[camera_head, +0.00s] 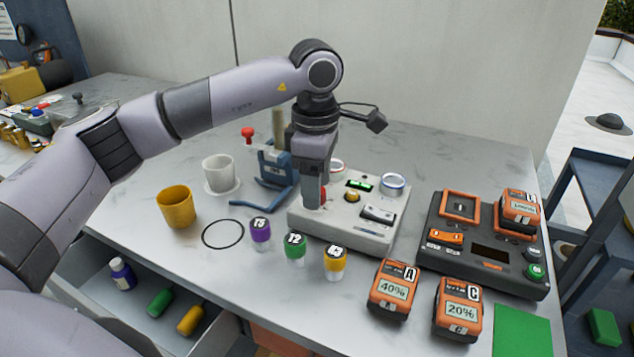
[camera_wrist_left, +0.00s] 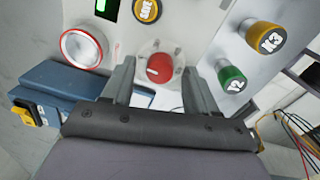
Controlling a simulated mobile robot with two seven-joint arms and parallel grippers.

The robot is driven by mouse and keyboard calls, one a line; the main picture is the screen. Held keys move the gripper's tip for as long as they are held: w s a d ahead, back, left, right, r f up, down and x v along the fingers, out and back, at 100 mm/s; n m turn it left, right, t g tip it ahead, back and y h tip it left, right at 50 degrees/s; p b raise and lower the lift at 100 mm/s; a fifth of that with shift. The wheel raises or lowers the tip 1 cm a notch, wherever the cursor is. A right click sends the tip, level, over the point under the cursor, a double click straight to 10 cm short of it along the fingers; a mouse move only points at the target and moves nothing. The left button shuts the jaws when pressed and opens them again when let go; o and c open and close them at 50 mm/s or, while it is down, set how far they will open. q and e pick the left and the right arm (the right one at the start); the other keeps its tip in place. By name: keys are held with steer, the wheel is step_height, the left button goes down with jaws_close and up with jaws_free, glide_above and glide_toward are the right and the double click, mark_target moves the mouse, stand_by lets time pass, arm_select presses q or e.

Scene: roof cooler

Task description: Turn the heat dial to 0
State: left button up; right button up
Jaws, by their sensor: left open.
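The pale grey device (camera_head: 340,235) stands at the middle of the table. Its red dial (camera_wrist_left: 160,68), with a white mark, sits on a light round base in the wrist view. In the head view only a red sliver of the dial (camera_head: 323,195) shows beside my finger. My left gripper (camera_head: 314,198) points down over the device's left part. In the wrist view my left gripper (camera_wrist_left: 158,78) is open, with one finger on either side of the dial. I cannot tell whether the fingers touch it. My right gripper is not in view.
A yellow knob (camera_head: 352,196), a green display (camera_head: 360,184) and a metal ring (camera_head: 393,183) are on the device. Purple (camera_head: 260,232), green (camera_head: 295,247) and yellow (camera_head: 335,261) capped vials stand in front. An orange-black charger (camera_head: 480,262) is to the right.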

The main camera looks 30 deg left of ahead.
arm_select(q)
step_height(320, 180, up, 7)
steer(key=shift+s+f, duration=0.15)
stand_by(0.4)
